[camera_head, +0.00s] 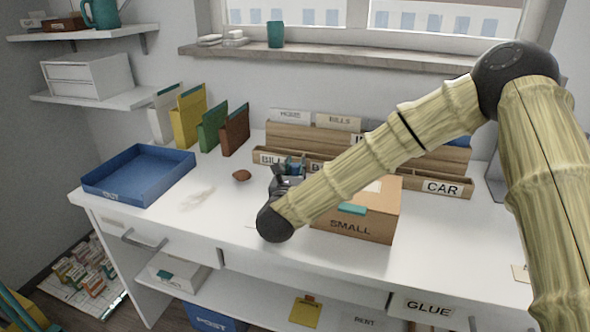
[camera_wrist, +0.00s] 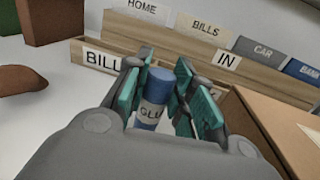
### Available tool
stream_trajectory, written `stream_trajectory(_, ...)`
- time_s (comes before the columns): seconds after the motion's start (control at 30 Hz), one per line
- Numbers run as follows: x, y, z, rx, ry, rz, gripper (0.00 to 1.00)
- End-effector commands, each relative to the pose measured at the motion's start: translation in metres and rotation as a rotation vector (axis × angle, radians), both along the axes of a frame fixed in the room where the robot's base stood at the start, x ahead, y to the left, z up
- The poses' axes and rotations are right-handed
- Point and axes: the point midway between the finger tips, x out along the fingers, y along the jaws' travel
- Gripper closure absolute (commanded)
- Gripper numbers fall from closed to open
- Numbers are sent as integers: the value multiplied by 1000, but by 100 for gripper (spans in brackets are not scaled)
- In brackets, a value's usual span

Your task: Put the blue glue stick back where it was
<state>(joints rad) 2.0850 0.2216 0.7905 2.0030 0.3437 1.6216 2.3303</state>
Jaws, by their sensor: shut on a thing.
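The blue glue stick (camera_wrist: 150,108) stands roughly upright between the fingers in the wrist view, its grey label partly reading "GLU". My gripper (camera_wrist: 167,104) is shut on it with its teal-padded fingers. In the head view my gripper (camera_head: 287,170) is over the white desk, in front of the wooden letter sorter and left of the cardboard box; the glue stick is hard to make out there. The stick's lower end is hidden by the gripper body. A drawer labelled "GLUE" (camera_head: 429,307) is below the desk top at the right.
The cardboard "SMALL" box (camera_head: 350,230) stands close right of my gripper. The wooden sorter (camera_head: 290,137) is behind. A brown lump (camera_head: 242,175) lies to the left. A blue tray (camera_head: 135,185) is at the desk's left end. The front left desk top is mostly clear.

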Motion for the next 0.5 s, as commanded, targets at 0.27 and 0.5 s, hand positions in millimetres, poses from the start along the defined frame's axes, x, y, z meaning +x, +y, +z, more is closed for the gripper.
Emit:
stream_trajectory(0.27, 0, 0, -3, 0, 0, 0, 72)
stream_trajectory(0.5, 0, 0, -3, -1, 0, 0, 54)
